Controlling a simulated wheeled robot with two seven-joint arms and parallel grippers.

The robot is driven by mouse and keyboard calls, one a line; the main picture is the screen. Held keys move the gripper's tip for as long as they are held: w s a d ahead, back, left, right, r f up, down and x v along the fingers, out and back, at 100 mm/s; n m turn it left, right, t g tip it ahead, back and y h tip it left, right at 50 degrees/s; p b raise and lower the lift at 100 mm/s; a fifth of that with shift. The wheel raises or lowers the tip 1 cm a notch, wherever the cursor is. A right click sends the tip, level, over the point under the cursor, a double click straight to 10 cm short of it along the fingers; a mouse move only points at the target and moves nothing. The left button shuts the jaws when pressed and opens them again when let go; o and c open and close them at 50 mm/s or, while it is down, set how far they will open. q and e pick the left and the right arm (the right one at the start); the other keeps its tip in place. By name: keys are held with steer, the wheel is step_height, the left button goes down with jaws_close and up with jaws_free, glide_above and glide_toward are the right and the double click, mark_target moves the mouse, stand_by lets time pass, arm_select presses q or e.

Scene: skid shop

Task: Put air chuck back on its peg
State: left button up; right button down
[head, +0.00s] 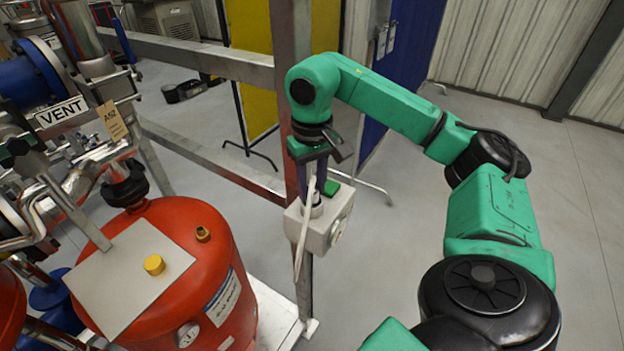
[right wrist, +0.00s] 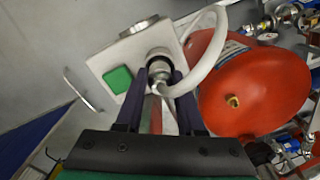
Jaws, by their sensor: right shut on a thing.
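The air chuck (right wrist: 160,68) is a small grey metal fitting with a white hose (right wrist: 208,65) curving off it to the right. My right gripper (right wrist: 161,82) is shut on it, with one dark finger on each side. In the head view, my right gripper (head: 315,192) points down at the pale box (head: 323,233) on the upright post, and the hose (head: 301,240) hangs down past the box's left side. The chuck is right at the box; I cannot tell whether it touches. I cannot make out the peg, which may be hidden. My left gripper is not in view.
A red tank (head: 205,235) with a yellow cap (head: 154,265) stands to the left. The steel post (head: 291,70) and cross rails are close to my arm. Open floor (head: 400,240) lies to the right.

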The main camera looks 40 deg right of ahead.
steer(key=shift+c, duration=0.6)
jaws_free()
steer(key=shift+f, duration=0.1)
step_height(320, 180, up, 6)
steer(key=p, duration=0.4)
steer(key=shift+f+p, duration=0.2)
steer(key=shift+p, duration=0.2)
steer(key=shift+r, duration=1)
